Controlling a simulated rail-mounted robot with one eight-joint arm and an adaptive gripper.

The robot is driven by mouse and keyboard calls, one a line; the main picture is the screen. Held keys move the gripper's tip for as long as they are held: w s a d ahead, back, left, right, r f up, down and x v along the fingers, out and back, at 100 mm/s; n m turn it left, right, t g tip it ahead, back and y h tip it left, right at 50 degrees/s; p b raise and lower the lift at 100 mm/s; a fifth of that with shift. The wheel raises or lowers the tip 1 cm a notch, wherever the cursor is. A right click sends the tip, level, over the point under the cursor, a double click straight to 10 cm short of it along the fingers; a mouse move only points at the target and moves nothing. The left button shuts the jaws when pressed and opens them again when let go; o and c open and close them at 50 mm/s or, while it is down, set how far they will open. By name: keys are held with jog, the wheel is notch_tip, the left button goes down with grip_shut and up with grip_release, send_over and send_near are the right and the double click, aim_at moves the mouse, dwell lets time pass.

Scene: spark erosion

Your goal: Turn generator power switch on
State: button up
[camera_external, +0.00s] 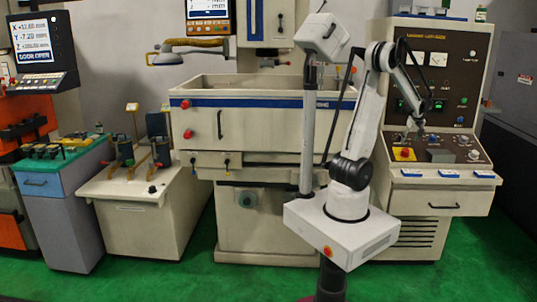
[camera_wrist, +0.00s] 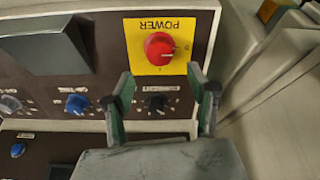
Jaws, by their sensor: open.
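The generator power switch (camera_wrist: 159,48) is a round red knob on a yellow plate marked POWER, which appears upside down in the wrist view. In the external view the yellow plate (camera_external: 404,154) with the red knob is at the left of the cabinet's sloped control panel. My gripper (camera_wrist: 164,82) is open, with its two fingers apart and nothing between them. In the wrist view the fingertips point toward the knob, which lies beyond them and between their lines; I see no contact. In the external view my gripper (camera_external: 416,130) hangs above the panel, close to the yellow plate.
A black rotary knob (camera_wrist: 156,102) lies between the fingers' lines in the wrist view, with a blue knob (camera_wrist: 77,103) to its left. A dark raised box (camera_wrist: 57,45) stands left of the yellow plate. The generator cabinet (camera_external: 440,75) rises behind the panel.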

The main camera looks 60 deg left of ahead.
aim_at(406, 150)
jog(key=x, duration=0.8)
jog(key=shift+a+f+p, duration=0.1)
jog(key=shift+f+p, duration=0.2)
jog(key=c, duration=1.1)
